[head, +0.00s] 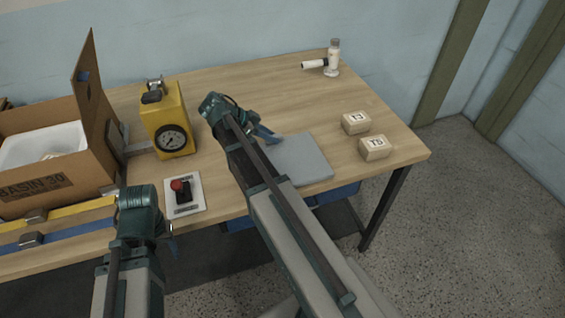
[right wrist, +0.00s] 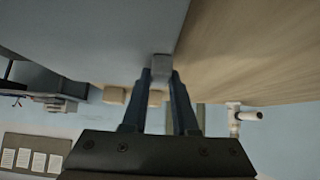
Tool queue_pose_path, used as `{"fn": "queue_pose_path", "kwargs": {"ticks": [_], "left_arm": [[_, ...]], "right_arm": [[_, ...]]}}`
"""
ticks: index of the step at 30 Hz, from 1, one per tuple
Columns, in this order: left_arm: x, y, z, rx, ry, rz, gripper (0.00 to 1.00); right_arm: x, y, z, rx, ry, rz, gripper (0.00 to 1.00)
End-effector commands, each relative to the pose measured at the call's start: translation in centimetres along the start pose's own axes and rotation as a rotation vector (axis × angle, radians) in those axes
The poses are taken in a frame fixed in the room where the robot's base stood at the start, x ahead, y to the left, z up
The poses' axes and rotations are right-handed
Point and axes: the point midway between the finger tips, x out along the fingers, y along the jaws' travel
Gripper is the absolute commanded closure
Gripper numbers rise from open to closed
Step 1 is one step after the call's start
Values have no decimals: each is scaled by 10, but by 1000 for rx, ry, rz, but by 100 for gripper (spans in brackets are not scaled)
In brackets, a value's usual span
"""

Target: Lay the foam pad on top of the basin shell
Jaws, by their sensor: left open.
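The foam pad (head: 302,160) is a flat grey-blue square lying near the table's front edge, right of centre. It also fills the upper left of the right wrist view (right wrist: 90,35). My right gripper (head: 268,137) is low at the pad's back left edge. In the right wrist view a small grey block (right wrist: 161,68) shows between its fingertips; whether they press on it is unclear. The white basin shell (head: 42,142) sits inside an open cardboard box (head: 70,180) marked "BASIN 30" at far left. My left gripper (head: 170,240) is open, near the front edge, its fingers partly hidden.
A yellow gauge device (head: 166,110) stands right of the box. A control plate with a red knob (head: 184,190) lies in front of it. Two small tan blocks (head: 356,123) (head: 375,148) are right of the pad. A white bottle (head: 333,60) stands at the back; the table's back middle is clear.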

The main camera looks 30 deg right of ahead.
Motion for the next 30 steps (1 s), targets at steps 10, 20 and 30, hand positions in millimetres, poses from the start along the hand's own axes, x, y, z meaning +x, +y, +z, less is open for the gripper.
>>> {"fn": "queue_pose_path", "kwargs": {"ticks": [10,20,30], "left_arm": [[0,0,0,0,0,0,44],[-7,-1,0,0,0,0,44],[-44,-4,3,0,0,0,44]], "right_arm": [[0,0,0,0,0,0,100],[-5,0,-5,0,0,0,100],[-31,0,-31,0,0,0,100]]}}
